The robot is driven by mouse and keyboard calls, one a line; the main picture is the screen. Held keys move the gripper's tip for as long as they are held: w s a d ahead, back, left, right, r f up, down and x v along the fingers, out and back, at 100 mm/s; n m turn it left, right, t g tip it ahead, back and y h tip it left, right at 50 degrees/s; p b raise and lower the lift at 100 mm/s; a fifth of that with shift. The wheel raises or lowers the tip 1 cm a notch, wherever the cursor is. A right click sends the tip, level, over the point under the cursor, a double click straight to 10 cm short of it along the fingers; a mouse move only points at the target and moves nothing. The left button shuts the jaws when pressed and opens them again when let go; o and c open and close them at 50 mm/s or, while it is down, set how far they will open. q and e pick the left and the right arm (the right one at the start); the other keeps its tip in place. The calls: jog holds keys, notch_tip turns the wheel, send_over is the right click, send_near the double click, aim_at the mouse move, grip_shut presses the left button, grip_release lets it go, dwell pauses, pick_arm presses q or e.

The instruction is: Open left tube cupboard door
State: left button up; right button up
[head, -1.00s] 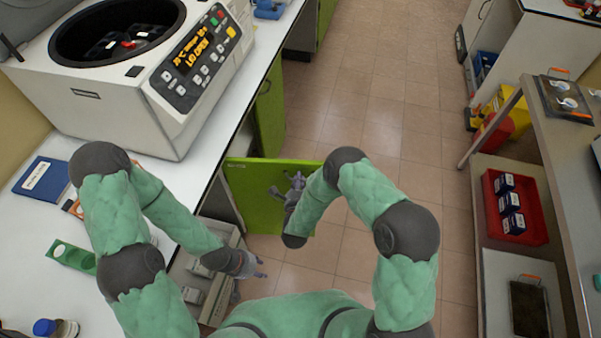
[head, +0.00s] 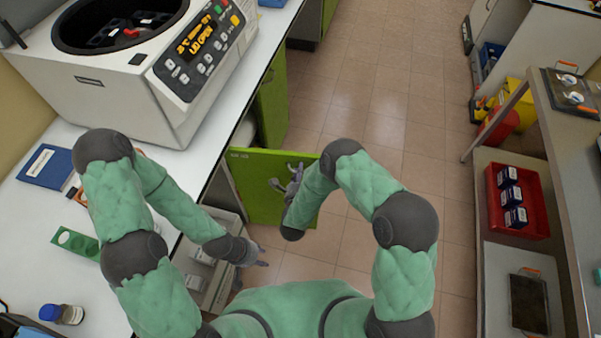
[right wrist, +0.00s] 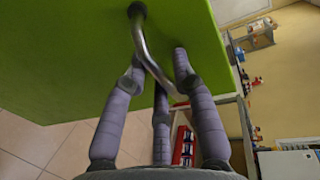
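The green left cupboard door (head: 252,200) stands swung out from under the white bench in the head view, with open cupboard space beside it. Its curved metal handle (right wrist: 146,45) shows in the right wrist view. My right gripper (head: 286,178) is at the handle. In the right wrist view its fingers (right wrist: 159,62) are spread, with the handle bar passing between them and a gap between the tips. My left gripper (head: 262,264) is low beside the cupboard opening, away from the door. Its fingers are too small to tell open from shut.
A centrifuge (head: 140,100) stands on the white bench (head: 100,250). Grey boxes (head: 215,270) are low in the cupboard opening. Another green door (head: 270,105) is further along. The tiled floor (head: 375,120) is clear up to the shelf with a red tray (head: 535,222).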

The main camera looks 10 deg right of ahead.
jog(key=shift+s, duration=0.15)
jog(key=v, duration=1.1)
jog(key=shift+s, duration=0.35)
jog(key=shift+a, duration=0.1)
notch_tip(320, 180, down, 9)
jog(key=s+d+n+g+y, duration=0.2)
jog(key=d+n+g+y, duration=0.15)
jog(key=n+g, duration=0.5)
jog(key=s+d+r+n+g+y, duration=0.1)
jog(key=s+n+g+y, duration=0.3)
jog(key=s+n, duration=0.5)
jog(key=s+g, duration=0.2)
jog(key=s, duration=0.2)
jog(key=shift+d+n, duration=0.35)
jog(key=shift+d, duration=0.05)
